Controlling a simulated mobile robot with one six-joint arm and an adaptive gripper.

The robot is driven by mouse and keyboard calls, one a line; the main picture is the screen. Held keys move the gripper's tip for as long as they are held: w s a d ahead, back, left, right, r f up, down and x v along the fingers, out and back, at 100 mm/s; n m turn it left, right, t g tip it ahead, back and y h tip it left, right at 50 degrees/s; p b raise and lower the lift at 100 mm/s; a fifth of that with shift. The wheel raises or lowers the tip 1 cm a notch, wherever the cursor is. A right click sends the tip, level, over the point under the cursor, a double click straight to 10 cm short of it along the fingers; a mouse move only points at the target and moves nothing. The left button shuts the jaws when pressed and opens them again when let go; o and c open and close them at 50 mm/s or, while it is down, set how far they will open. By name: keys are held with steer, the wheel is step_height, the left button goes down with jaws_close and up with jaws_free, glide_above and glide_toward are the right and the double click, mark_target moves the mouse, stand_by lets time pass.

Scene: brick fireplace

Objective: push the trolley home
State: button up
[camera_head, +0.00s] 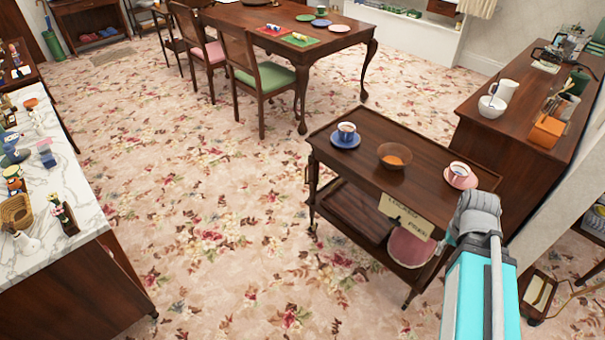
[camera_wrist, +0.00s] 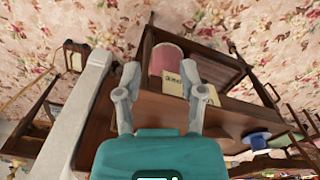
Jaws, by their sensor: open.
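The trolley (camera_head: 430,145) is a dark wooden two-tier cart standing on the carpet at centre right. On its top are a blue cup and saucer (camera_head: 346,134), a brown bowl (camera_head: 394,156) and a pink cup and saucer (camera_head: 460,175). A cream card with lettering (camera_head: 407,216) hangs at its near side. A pink round thing (camera_head: 409,248) is on the lower shelf. My gripper (camera_wrist: 160,88) is open in the wrist view, its fingers apart, with the trolley beyond them. In the head view it appears at the trolley's near right corner; contact cannot be told.
A wooden sideboard (camera_head: 530,110) with a jug and bowl stands right of the trolley. A dining table (camera_head: 265,18) with chairs is at the back. A marble-topped counter (camera_head: 60,180) is at left. Open floral carpet (camera_head: 220,220) lies between counter and trolley.

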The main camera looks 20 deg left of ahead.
steer(key=w+a+f+n+t+h+b, duration=0.1)
steer(key=w+a+f+n+h+b, duration=0.2)
steer(key=w+f+b, duration=0.45)
steer(key=w+a+f+n+t+h+b, duration=0.1)
steer(key=w+a+f+n+t+b, duration=0.15)
steer(key=w+f+n+b, duration=0.4)
steer(key=w+a+f+n+t+h+b, duration=0.3)
steer(key=w+a+f+n+b, duration=0.45)
steer(key=w+a+b, duration=0.65)
steer(key=w+a+f+n+t+b, duration=0.3)
steer(key=a+f+b, duration=0.1)
steer(key=a+b, duration=0.4)
steer(key=w+a+f+n+t+b, duration=0.2)
steer(key=a+f+n+t+b, duration=0.15)
steer(key=a+b, duration=0.45)
steer(key=a+f+n+t+y+b, duration=0.1)
steer(key=a+f+n+b, duration=0.1)
steer(key=a, duration=0.6)
steer(key=a+f+n+t+y+b, duration=0.1)
steer(key=a+n+b, duration=0.3)
steer(key=a, duration=0.5)
steer(key=a+f+n+t+y+b, duration=0.1)
steer(key=a+f+n+t+b, duration=0.1)
steer(key=a, duration=0.7)
steer(key=shift+a+f+n+t+b, duration=0.25)
steer(key=shift+f+n+b, duration=0.4)
steer(key=shift+n+b, duration=0.35)
steer(key=shift+d, duration=0.1)
